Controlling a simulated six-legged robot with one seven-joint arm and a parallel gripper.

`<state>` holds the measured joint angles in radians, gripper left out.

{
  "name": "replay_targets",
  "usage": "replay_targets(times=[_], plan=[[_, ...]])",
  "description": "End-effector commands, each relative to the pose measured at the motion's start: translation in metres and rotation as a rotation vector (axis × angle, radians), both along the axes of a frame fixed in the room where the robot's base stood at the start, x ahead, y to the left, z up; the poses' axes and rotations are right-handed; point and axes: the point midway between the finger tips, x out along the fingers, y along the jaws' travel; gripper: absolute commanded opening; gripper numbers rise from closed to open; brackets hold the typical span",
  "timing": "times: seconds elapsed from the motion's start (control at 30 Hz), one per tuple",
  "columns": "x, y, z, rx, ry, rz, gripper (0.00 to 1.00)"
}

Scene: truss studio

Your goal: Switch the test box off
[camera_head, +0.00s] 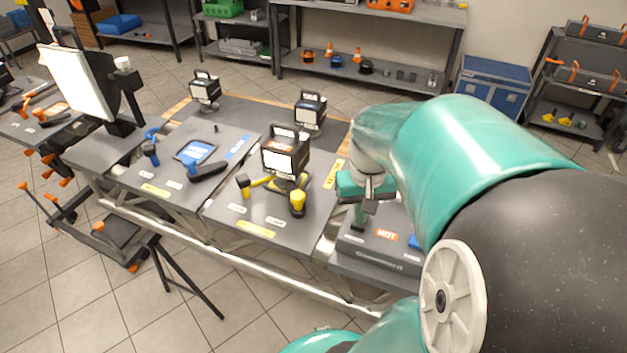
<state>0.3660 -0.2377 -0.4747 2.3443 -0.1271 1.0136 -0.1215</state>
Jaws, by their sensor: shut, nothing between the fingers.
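A low dark grey box (381,252), which I take to be the test box, stands at the right end of the row of tables. It has a red-orange HOT label (387,235) on top, pale lettering on its front and a blue part (413,242) at its right, partly hidden by my arm. My gripper (358,222) is shut and empty, pointing down over the left part of the box top. I cannot tell whether the fingertips touch it. The switch and its position cannot be made out.
Left of the box, a grey table panel (294,226) holds a work lamp (285,152) and yellow tools. Another panel (158,172) holds a blue tablet (195,150) and blue tools. A white screen (75,83) stands far left. Shelves (372,83) line the back wall.

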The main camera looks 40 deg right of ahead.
Motion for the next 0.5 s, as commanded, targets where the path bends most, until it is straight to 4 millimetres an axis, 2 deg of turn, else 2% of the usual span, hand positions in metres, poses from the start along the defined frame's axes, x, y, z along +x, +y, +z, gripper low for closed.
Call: replay_targets(times=[0.5], plan=[[-0.0001,-0.0001,-0.0071,0.000,0.000,0.000,0.00]])
